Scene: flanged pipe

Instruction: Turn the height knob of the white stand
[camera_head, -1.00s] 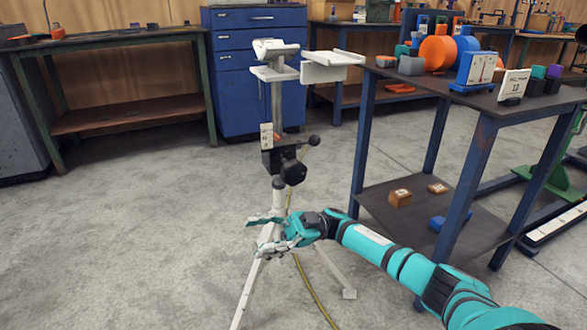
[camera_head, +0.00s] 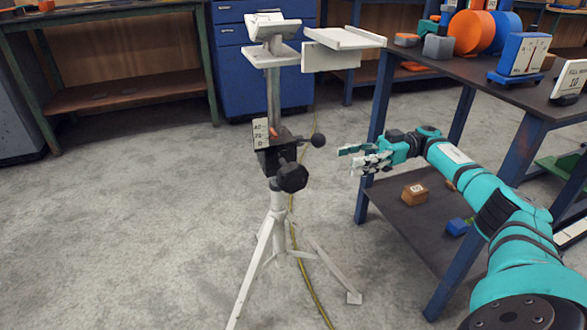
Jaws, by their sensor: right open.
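The white stand (camera_head: 277,212) stands upright on splayed legs on the concrete floor, left of centre. A black knob (camera_head: 292,177) sticks out at the front of its dark clamp block, and a lever with a black ball end (camera_head: 317,140) points right. Which of these is the height knob I cannot tell for sure. A small scale plate (camera_head: 261,133) sits on the column. My right gripper (camera_head: 354,160) is open and empty, to the right of the ball end and knob and apart from both, its fingers pointing left. My left gripper is not in view.
A blue-legged table (camera_head: 476,75) with blocks and discs stands close at the right; my right arm passes in front of it. Its lower shelf (camera_head: 410,222) holds small boxes. A yellow cable (camera_head: 312,287) runs along the floor behind the stand. Floor at left is clear.

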